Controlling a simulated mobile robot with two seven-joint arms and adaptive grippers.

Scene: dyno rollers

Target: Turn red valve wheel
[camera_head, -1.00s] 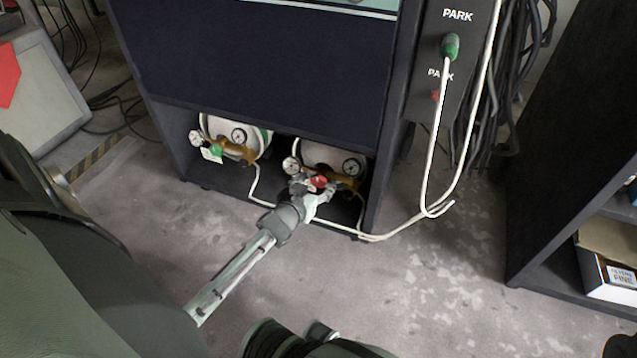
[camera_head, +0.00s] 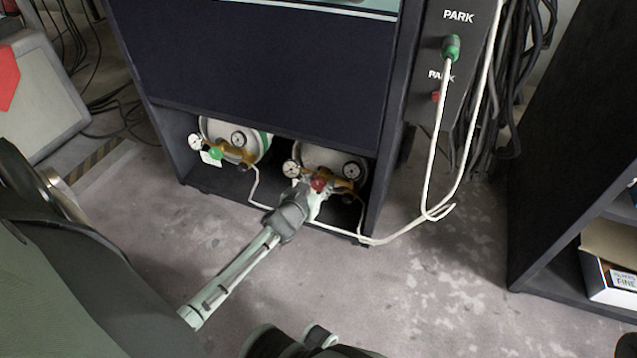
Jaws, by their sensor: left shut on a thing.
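The red valve wheel (camera_head: 318,184) sits on the brass fitting of the right gas cylinder (camera_head: 330,158), in the low open bay of the dark cabinet. My left gripper (camera_head: 312,190) reaches in from the lower left and is shut on the red wheel, with its fingers covering part of it.
A white hose (camera_head: 400,238) runs from the bay up to the green connector (camera_head: 450,48). A dark shelf (camera_head: 560,150) stands at the right. The floor in front is clear.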

